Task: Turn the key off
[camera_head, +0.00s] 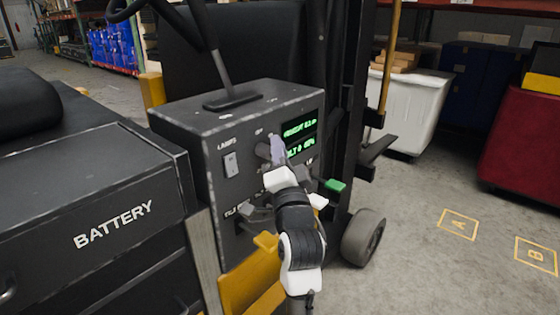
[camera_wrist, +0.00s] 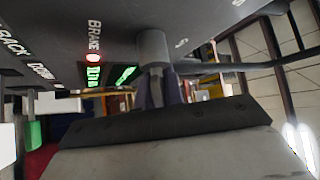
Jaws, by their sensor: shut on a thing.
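The key switch shows as a dark grey barrel (camera_head: 263,150) on the control panel of a forklift, below a small "OFF" label. My gripper (camera_head: 277,152) is at the front of this barrel, its pale fingers shut on the key, which they mostly hide. In the wrist view the grey barrel (camera_wrist: 152,47) sticks out of the panel, and my gripper's dark fingers (camera_wrist: 157,90) close at its end. The key's exact angle is hard to tell. The green display (camera_head: 300,135) beside the switch is lit.
A lamp switch (camera_head: 230,164) sits left of the key. Levers, one with a green knob (camera_head: 334,185), stick out below and right of it. A red light (camera_wrist: 92,58) glows by "BRAKE" in the wrist view. A battery box (camera_head: 95,190) stands left; open floor (camera_head: 425,270) lies right.

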